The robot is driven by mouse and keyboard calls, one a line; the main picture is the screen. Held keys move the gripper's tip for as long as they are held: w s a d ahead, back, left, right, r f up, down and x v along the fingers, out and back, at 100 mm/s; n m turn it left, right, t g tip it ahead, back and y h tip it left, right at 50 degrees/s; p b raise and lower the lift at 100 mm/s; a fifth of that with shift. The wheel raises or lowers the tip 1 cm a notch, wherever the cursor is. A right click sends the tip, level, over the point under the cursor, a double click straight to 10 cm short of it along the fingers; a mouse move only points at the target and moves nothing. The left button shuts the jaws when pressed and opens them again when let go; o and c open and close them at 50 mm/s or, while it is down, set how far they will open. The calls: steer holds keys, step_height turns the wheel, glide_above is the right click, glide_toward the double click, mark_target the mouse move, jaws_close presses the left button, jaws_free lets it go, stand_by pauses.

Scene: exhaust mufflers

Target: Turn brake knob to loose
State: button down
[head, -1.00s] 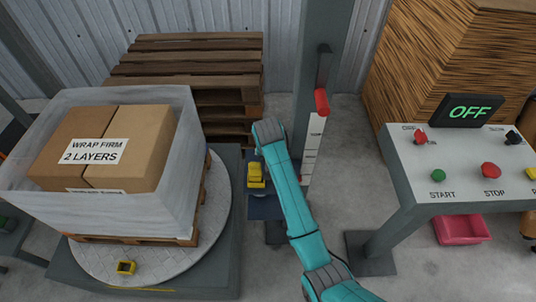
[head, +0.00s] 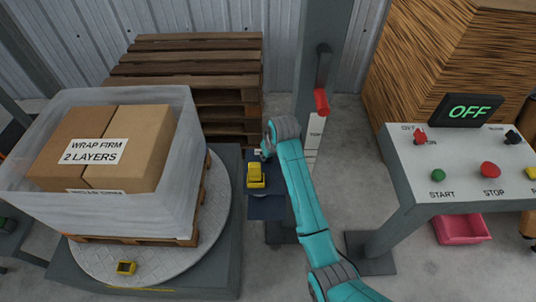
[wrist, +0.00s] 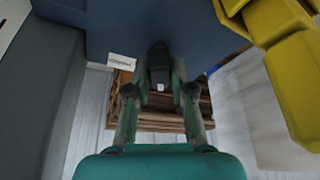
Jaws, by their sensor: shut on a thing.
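My gripper (wrist: 160,84) is shut on a small dark knob (wrist: 158,56), which I take for the brake knob, under the dark blue carriage (wrist: 108,30) in the wrist view. The fingers lie on both sides of it. A small white label (wrist: 122,61) is left of the knob; its text is too small to read. In the head view my teal arm reaches to the carriage (head: 265,208) beside the post, and its wrist hides the fingers and knob. I cannot read the knob's setting.
A yellow part (head: 256,174) sits on the carriage, close to my wrist. The grey post (head: 322,60) carries a red-handled crank (head: 321,101). A turntable (head: 90,262) with wrapped boxes is left; a control panel (head: 470,150) reading OFF is right. Pallets (head: 185,70) stand behind.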

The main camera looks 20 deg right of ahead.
steer(key=shift+d+n+y, duration=0.1)
steer(key=shift+n+y, duration=0.5)
steer(key=shift+n, duration=1)
steer(key=shift+g, duration=0.3)
steer(key=c, duration=1)
jaws_free()
steer(key=v, duration=0.2)
steer(key=shift+d+r, duration=0.1)
steer(key=shift+r, duration=0.3)
steer(key=s+d, duration=0.5)
steer(key=s, duration=0.6)
steer(key=shift+d, duration=0.35)
